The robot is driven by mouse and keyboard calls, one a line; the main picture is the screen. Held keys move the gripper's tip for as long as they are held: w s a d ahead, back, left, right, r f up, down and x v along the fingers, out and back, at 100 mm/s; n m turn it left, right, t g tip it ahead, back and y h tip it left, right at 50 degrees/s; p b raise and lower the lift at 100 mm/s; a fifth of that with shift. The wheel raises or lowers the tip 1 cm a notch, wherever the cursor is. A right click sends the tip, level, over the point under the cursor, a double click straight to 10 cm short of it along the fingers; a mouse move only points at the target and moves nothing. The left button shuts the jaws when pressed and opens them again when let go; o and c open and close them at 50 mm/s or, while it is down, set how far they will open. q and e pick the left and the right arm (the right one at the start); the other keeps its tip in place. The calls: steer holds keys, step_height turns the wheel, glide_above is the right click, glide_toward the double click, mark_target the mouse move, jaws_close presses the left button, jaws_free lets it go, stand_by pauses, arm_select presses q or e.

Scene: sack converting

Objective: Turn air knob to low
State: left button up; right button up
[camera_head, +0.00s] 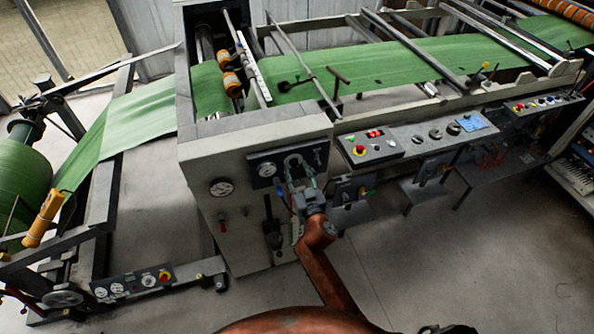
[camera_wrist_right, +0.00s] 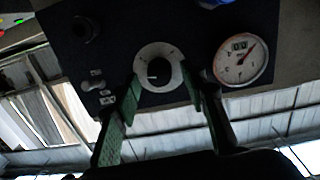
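The dark control panel (camera_head: 312,152) is on the grey machine housing in the head view. In the right wrist view a round knob (camera_wrist_right: 158,70) with a white ring and dark centre sits on this panel (camera_wrist_right: 110,58); I take it as the air knob. Its setting marks are too small to read. My right gripper (camera_head: 296,164) is at the panel. In the right wrist view its green fingers (camera_wrist_right: 161,80) are spread, one on each side of the white ring; contact is not clear. In the head view the gripper mostly hides the knob. My left gripper is not in view.
A white gauge (camera_wrist_right: 241,55) is close beside the knob; it also shows in the head view (camera_head: 266,169). Another gauge (camera_head: 220,187) is lower left. A button console (camera_head: 370,146) juts out to the right. Green web material (camera_head: 390,62) runs across the machine. The floor in front is clear.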

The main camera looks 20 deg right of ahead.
steer(key=shift+c, duration=0.2)
jaws_close()
steer(key=shift+n, duration=0.3)
